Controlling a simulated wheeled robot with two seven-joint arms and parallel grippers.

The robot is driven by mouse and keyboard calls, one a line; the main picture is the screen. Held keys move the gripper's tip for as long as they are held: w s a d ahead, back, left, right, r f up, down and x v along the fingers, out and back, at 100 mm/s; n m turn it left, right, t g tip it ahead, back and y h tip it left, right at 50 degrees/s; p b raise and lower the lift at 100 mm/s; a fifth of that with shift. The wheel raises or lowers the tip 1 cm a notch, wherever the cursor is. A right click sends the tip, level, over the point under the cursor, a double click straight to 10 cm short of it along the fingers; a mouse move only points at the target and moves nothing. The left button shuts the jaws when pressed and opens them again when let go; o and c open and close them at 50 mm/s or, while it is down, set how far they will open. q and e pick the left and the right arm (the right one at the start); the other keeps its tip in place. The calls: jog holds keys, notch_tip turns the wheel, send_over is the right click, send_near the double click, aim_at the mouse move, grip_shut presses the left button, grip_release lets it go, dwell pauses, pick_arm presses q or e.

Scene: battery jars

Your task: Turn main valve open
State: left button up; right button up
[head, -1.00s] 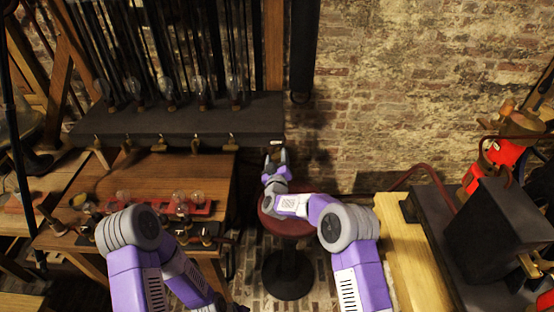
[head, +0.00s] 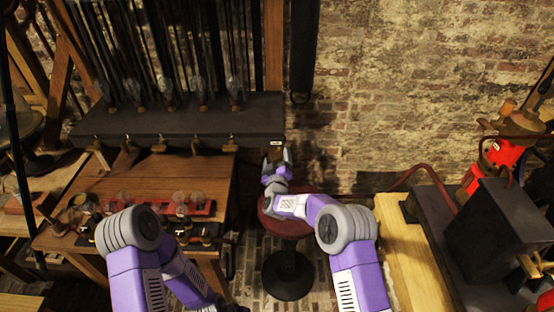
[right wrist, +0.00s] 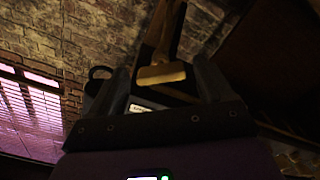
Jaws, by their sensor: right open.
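My right gripper (head: 276,153) is open and raised in front of the right end of the dark shelf, over the red stool. In the right wrist view, a brass, bar-like handle (right wrist: 162,75) lies between the open fingers (right wrist: 160,88), and I see no grip on it. I take it for the main valve's handle. A small pale label (right wrist: 145,107) sits just below it. In the head view the gripper largely hides this spot, and a small label (head: 276,143) shows at the fingertips. My left arm comes in at the bottom, and its gripper is outside the picture.
Several small brass taps (head: 231,145) line the front of the dark shelf (head: 180,118). A wooden table (head: 150,180) holds a red tray (head: 203,208) with glass bulbs. A red stool (head: 287,226) stands below my right gripper. A dark box (head: 500,230) stands at right.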

jog(key=s, duration=0.7)
jog(key=shift+s, duration=0.3)
jog(key=shift+c, duration=0.2)
